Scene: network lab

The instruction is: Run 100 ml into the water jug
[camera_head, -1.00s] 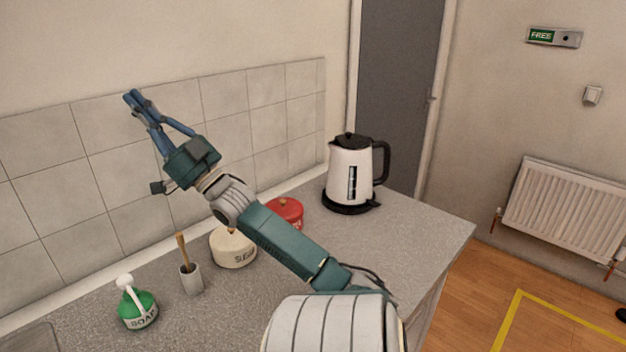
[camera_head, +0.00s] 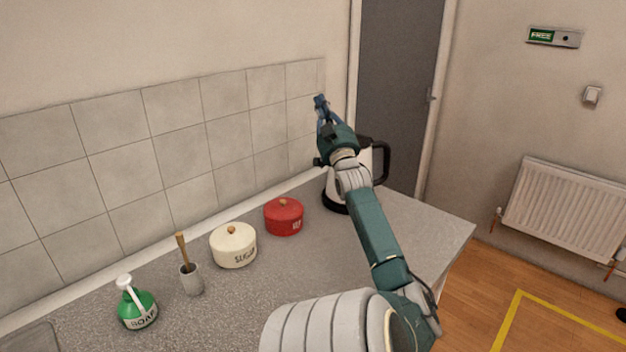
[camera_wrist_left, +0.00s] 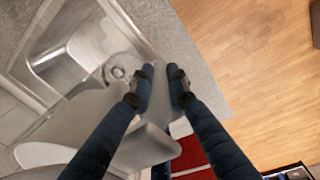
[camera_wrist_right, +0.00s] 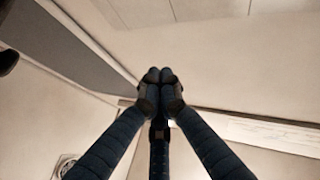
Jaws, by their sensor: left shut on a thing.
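In the left wrist view my left gripper (camera_wrist_left: 160,86) is shut on what looks like the handle side of the pale grey, partly see-through water jug (camera_wrist_left: 150,146). The jug's outline is hard to make out, and I cannot tell its water level. A metal sink (camera_wrist_left: 68,52) lies at the upper left of that view, close to the jug. In the head view my right gripper (camera_head: 320,102) is raised in front of the white kettle (camera_head: 367,158). Its fingertips meet with nothing between them, as the right wrist view (camera_wrist_right: 160,76) shows. The left gripper is outside the head view.
On the grey counter (camera_head: 300,262) stand a green soap bottle (camera_head: 137,308), a grey pot with a brush (camera_head: 191,280), a cream sugar pot (camera_head: 233,248) and a red lidded pot (camera_head: 284,218). A radiator (camera_head: 568,212) is on the right wall.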

